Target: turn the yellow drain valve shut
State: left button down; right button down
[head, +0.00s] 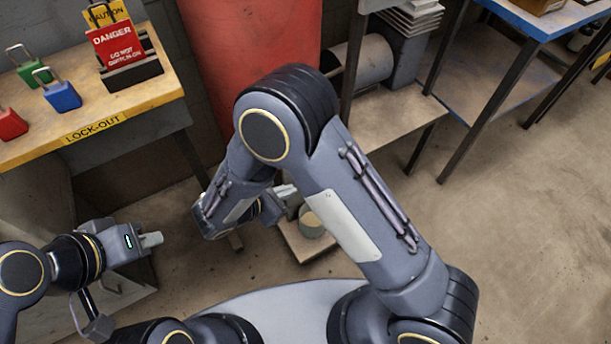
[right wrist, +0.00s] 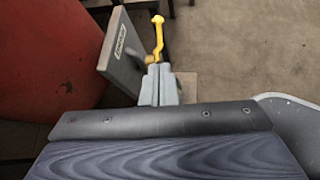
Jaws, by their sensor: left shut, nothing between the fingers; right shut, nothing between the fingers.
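The yellow valve handle (right wrist: 158,36) shows in the right wrist view as a thin bent lever, running up the picture from a brass-coloured fitting (right wrist: 151,60). A grey plate with a pale label (right wrist: 125,50) stands just left of it. My right gripper (right wrist: 159,70) is shut and empty, its fingertips just below the lever's lower end in the picture; I cannot tell whether they touch. In the head view my right arm hides the valve. My left gripper (head: 152,239) is shut and empty at the lower left, well away from the valve.
A large red tank (head: 262,40) stands behind my right arm. A lock-out bench (head: 140,112) with padlocks is at upper left. A small round container (head: 311,224) stands on a low board (head: 305,248). Shelving (head: 395,125) and a blue-edged table (head: 520,20) are at right; floor is clear at lower right.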

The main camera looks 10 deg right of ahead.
jog(key=b+x, duration=0.3)
jog(key=x, duration=1)
jog(key=shift+w+d+f, duration=0.2)
jog(key=shift+w, duration=0.15)
